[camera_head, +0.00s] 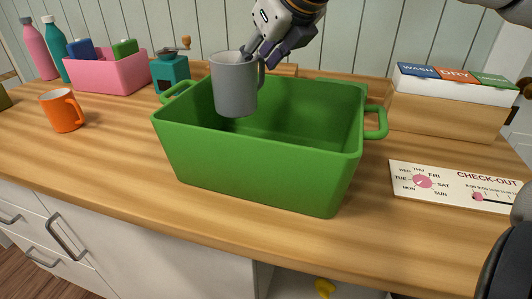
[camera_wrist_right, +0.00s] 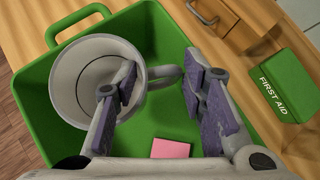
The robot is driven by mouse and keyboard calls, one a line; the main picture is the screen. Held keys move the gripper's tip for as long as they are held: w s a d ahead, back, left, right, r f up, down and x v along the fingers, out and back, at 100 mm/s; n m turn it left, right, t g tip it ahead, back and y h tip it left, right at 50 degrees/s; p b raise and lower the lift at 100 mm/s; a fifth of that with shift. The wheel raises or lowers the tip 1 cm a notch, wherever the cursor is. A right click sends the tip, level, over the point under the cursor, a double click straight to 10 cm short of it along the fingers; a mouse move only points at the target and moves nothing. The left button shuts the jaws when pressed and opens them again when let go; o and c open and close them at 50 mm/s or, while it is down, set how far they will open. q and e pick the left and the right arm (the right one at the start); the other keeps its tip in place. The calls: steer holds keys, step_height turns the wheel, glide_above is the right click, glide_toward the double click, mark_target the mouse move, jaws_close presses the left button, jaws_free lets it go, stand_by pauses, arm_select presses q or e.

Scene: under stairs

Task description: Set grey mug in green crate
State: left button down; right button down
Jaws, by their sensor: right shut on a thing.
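The grey mug (camera_head: 234,88) hangs upright from my right gripper (camera_head: 262,52), over the left part of the green crate (camera_head: 255,165). The mug's lower part shows against the crate's inside; a gap to the crate floor cannot be judged exactly. In the right wrist view the mug (camera_wrist_right: 85,80) shows its open top, and the right gripper's fingers (camera_wrist_right: 170,80) are around its handle. The crate (camera_wrist_right: 178,50) spreads under both, with a small pink item (camera_wrist_right: 170,148) inside. My left gripper is not in view.
An orange mug (camera_head: 62,110), a pink bin (camera_head: 108,72) and a teal grinder (camera_head: 170,72) stand left of the crate. A labelled box (camera_head: 452,100) and a check-out board (camera_head: 450,185) are at right. A green first-aid box (camera_wrist_right: 284,85) shows beside the crate.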

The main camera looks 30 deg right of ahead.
steer(key=f, duration=1)
steer(key=shift+w+f, duration=0.2)
steer(key=shift+f, duration=0.1)
steer(key=c, duration=1)
jaws_free()
steer(key=shift+r, duration=0.2)
steer(key=v, duration=1.1)
steer(key=shift+s+r, duration=0.25)
steer(key=shift+s, duration=0.05)
